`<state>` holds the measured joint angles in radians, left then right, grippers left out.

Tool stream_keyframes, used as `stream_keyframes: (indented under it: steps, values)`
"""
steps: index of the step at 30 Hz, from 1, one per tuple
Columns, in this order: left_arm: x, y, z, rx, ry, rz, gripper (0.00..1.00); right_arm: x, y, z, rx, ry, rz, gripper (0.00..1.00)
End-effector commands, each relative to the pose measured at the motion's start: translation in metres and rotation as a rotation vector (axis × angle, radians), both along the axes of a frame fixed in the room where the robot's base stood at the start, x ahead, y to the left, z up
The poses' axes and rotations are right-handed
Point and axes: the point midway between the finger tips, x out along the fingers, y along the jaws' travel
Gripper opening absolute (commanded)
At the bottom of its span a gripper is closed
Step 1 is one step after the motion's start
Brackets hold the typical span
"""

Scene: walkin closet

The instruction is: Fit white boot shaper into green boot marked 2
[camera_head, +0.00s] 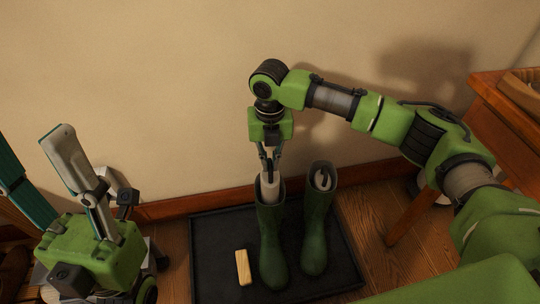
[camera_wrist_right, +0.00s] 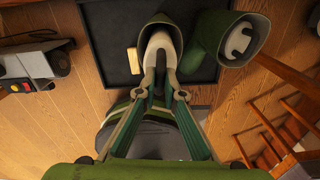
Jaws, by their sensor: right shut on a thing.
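Two green boots stand side by side: the left boot (camera_head: 270,245) and the right boot (camera_head: 316,235). I cannot read a number on either. My right gripper (camera_head: 270,165) is shut on the white boot shaper (camera_head: 268,189), right above the left boot. The shaper's lower part is inside that boot's opening and hidden; its top stands out above the rim. In the right wrist view the shaper (camera_wrist_right: 160,48) shows between the fingertips, within the boot's rim. My left gripper (camera_head: 72,155) is at the left, away from the boots; I cannot tell its opening.
The right boot holds a pale insert with a dark slot (camera_wrist_right: 238,42). Both boots stand on a black tray (camera_head: 215,235) beside a small yellowish block (camera_head: 243,267). A wooden table (camera_head: 505,130) is at the right. The wall is close behind.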

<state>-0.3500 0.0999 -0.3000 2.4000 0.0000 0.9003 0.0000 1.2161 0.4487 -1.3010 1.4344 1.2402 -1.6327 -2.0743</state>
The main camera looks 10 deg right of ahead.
Motion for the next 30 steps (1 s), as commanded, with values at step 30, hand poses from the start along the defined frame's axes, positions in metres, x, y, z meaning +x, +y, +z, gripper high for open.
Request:
stream_keyframes:
  steps: [30]
  values:
    - [0.000,0.000,-0.009,0.000,0.000,0.000,0.48,0.000,0.000,-0.072,0.000,0.000,0.000,0.00]
